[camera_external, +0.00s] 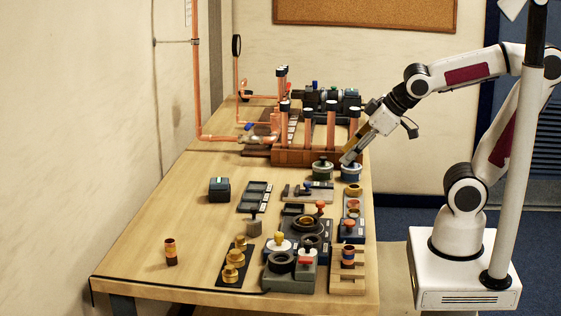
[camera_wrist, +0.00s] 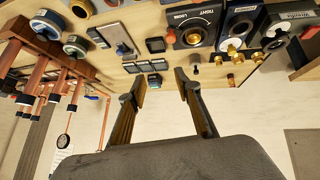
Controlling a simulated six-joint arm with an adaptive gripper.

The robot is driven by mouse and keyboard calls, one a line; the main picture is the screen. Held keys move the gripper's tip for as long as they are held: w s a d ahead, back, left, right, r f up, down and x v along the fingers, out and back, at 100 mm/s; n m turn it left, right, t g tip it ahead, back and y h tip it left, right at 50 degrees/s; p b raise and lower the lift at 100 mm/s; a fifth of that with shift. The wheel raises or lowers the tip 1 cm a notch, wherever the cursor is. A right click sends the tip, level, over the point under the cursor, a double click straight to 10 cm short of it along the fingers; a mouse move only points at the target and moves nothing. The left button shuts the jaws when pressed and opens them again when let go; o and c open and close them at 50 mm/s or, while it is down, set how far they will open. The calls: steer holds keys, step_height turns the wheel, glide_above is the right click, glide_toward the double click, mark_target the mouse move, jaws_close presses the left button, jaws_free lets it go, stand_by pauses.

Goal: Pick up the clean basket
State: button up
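I cannot tell for sure which thing is the clean basket; no readable label marks one. Two small round canisters stand near my gripper (camera_external: 347,159) in the external view: one with a green band (camera_external: 322,169) and one with a blue band (camera_external: 350,172). My gripper reaches down from the right, in front of or above the blue-banded one; contact is unclear.
A wooden rack (camera_external: 300,158) with upright copper tubes stands behind the canisters. Dark fixtures (camera_external: 303,225) crowd the table's right side. Brass cups (camera_external: 234,258) sit on a black strip, and a copper piece (camera_external: 170,250) stands front left. The table's left part (camera_external: 170,215) is mostly clear.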

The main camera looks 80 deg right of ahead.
steer(key=w+d+f+n+t, duration=0.1)
steer(key=w+d+n+t, duration=0.15)
steer(key=w, duration=0.65)
steer(key=w+d+f+n+t, duration=0.1)
steer(key=w+d+t, duration=0.15)
steer(key=w, duration=0.65)
steer(key=n+g+y, duration=0.2)
steer(key=n+y, duration=0.2)
steer(key=y, duration=0.6)
glide_toward(254, 221)
steer(key=shift+w+d+r, duration=0.2)
steer(key=shift+w+r, duration=0.95)
steer(key=shift+r, duration=0.1)
steer(key=shift+x, duration=1.3)
steer(key=shift+a, duration=0.1)
